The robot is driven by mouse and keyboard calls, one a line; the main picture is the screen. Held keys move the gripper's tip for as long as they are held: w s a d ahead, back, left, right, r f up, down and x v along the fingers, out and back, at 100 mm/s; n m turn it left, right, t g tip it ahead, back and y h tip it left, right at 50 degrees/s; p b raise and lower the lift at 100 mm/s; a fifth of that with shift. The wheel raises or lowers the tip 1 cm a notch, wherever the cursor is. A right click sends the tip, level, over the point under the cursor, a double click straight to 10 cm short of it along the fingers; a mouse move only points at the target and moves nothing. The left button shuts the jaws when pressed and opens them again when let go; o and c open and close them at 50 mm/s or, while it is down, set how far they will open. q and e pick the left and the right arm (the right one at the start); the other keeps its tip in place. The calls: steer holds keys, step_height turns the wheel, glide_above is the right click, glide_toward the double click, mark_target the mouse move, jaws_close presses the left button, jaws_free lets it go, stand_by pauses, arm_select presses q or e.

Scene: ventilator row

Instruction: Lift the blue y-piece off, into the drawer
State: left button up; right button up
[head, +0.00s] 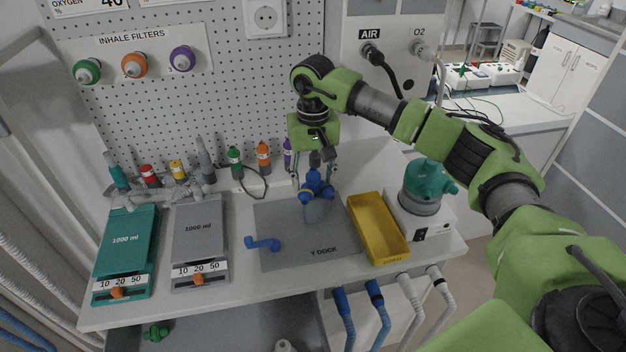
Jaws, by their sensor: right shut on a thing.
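The blue y-piece (315,187) is between the fingers of my right gripper (315,176), which points down and is shut on it. The y-piece is at the top of a grey post (317,212) on the grey Y DOCK mat (300,257); I cannot tell whether they touch. A separate blue elbow (262,243) lies on the left part of the mat. A grey drawer-like space (225,328) shows below the tabletop's front edge, with a green fitting (156,333) and a white piece in it. My left gripper is not in view.
A yellow tray (378,228) stands right of the mat, beside a white unit with a teal chamber (424,184). Teal (126,240) and grey (199,240) 1000 ml units stand left. Small bottles line the pegboard. Blue and white hoses hang at the front right.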

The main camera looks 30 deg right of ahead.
mark_target(313, 169)
steer(key=shift+r, duration=0.15)
steer(key=shift+r+p, duration=1.4)
steer(key=shift+r, duration=0.95)
